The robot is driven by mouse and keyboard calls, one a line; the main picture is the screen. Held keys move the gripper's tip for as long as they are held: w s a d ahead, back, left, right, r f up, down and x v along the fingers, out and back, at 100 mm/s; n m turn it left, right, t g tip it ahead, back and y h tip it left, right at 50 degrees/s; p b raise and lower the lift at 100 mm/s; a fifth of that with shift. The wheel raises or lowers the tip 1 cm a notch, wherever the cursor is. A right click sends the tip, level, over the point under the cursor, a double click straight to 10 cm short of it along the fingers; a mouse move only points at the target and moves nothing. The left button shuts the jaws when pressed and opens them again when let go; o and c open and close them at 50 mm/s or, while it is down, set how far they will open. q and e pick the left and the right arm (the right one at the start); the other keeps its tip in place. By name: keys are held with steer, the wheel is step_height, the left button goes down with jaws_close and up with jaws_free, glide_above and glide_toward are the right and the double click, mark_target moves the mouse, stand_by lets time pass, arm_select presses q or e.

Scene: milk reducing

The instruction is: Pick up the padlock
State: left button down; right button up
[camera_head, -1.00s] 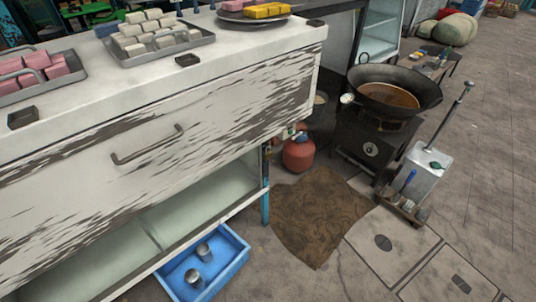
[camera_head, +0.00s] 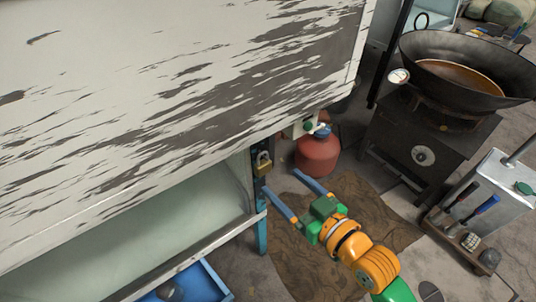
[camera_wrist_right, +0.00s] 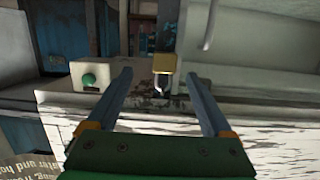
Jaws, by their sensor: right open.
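The padlock (camera_head: 262,166) is small and brass-coloured. It hangs by its shackle at the lower right corner of the white cabinet, near the top of the blue leg. In the right wrist view the padlock (camera_wrist_right: 164,64) shows upside down, its gold body between the two finger lines and near the tips. My right gripper (camera_head: 282,182) is open and empty, its two blue-grey fingers pointing up and left toward the cabinet corner. Whether the padlock is between the fingers in depth I cannot tell. My left gripper is not in view.
A white box with a green button (camera_wrist_right: 88,76) sits close beside the fingers. A red gas bottle (camera_head: 317,155) stands behind the gripper. A stove with a wok (camera_head: 466,75) is at the right.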

mark_target(266, 166)
steer(key=shift+w+a+r+y, duration=0.25)
steer(key=shift+a+r+y, duration=0.15)
steer(key=shift+a+r, duration=0.3)
steer(key=x, duration=0.1)
steer(key=b+x, duration=0.1)
steer(key=x, duration=0.3)
steer(key=shift+w+f, duration=0.15)
steer(key=shift+f, duration=0.15)
steer(key=shift+d, duration=0.1)
steer(key=c, duration=1.3)
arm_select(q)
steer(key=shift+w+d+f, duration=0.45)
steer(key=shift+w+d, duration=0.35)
arm_select(e)
jaws_close()
